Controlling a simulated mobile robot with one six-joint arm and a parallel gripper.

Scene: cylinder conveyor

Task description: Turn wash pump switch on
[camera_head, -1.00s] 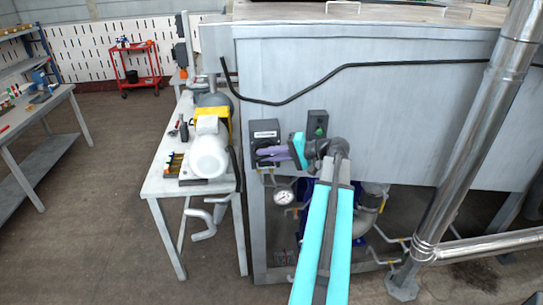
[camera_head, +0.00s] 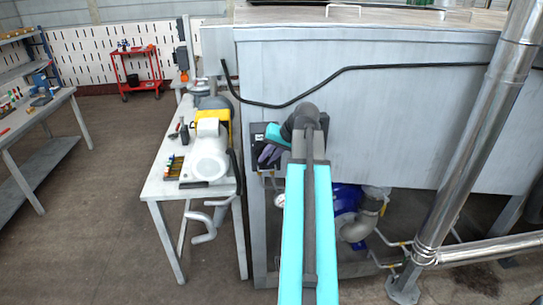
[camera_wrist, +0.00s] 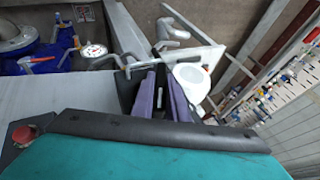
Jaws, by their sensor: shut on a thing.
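The wash pump switch is on a dark box (camera_head: 257,132) on the left end of the grey machine's front panel. My gripper (camera_head: 266,155) is at the front of this box, its purple fingers pointing down and left. The fingers are shut on the switch handle, which they mostly hide. In the wrist view, my gripper (camera_wrist: 160,92) shows its purple fingers close together against the dark switch box (camera_wrist: 128,90). The handle's exact angle cannot be made out.
A pressure gauge (camera_wrist: 93,50) and blue pump (camera_head: 347,205) sit below the panel. A red button (camera_wrist: 22,136) on a second box shows at the left of the wrist view. A table with a white motor (camera_head: 208,155) stands left. A steel pipe (camera_head: 480,130) stands right.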

